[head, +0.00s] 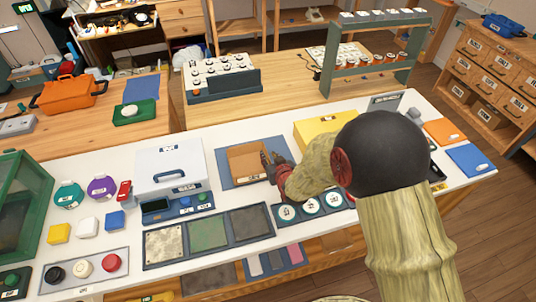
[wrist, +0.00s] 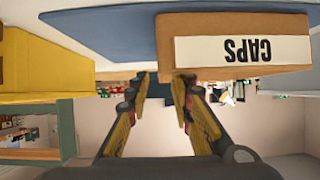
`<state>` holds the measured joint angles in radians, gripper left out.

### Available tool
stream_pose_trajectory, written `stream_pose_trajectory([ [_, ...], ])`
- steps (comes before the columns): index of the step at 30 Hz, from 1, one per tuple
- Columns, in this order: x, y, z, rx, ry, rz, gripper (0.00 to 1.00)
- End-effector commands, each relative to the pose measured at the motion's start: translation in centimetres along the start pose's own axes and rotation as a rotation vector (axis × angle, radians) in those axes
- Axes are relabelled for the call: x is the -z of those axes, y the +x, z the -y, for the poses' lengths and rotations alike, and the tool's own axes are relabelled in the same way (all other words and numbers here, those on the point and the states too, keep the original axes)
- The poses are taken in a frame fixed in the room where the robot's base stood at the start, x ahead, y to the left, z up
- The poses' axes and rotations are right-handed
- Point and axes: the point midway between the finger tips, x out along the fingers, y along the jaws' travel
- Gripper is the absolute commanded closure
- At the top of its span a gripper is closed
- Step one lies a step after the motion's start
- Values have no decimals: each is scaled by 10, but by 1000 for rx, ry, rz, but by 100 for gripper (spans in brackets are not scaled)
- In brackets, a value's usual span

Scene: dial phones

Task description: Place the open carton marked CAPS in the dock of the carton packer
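The open brown carton (head: 248,165) stands on a blue mat (head: 223,170) in the middle of the white counter. In the wrist view, which is upside down, the carton (wrist: 235,22) shows a white CAPS label (wrist: 245,50). My gripper (head: 271,160) is at the carton's right side in the head view. In the wrist view my gripper (wrist: 163,88) has its fingers apart with nothing between them; one fingertip lies close to the carton's edge, and contact cannot be told. No packer label is readable; a white machine with a handle (head: 170,168) stands left of the mat.
A yellow box (head: 318,128) stands behind my arm. Round white dials (head: 310,206) and a tray of three panels (head: 207,233) lie in front of the mat. A green shelf rack (head: 375,57) stands behind the counter. My arm hides part of the counter's right side.

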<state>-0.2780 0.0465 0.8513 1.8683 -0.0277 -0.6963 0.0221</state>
Motion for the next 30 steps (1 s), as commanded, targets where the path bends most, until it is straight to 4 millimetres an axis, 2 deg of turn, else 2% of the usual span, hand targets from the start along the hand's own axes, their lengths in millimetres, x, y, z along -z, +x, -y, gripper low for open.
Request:
stream_pose_trajectory([
  [1,3,-12,0,0,0,-1,77],
  [6,3,-48,0,0,0,-1,77],
  [12,2,-79,0,0,0,-1,77],
  [16,1,-90,0,0,0,0,77],
  [23,0,-95,0,0,0,1,77],
  [26,9,-99,-5,-8,3,10,77],
  [30,40,-124,-24,-44,19,66,77],
])
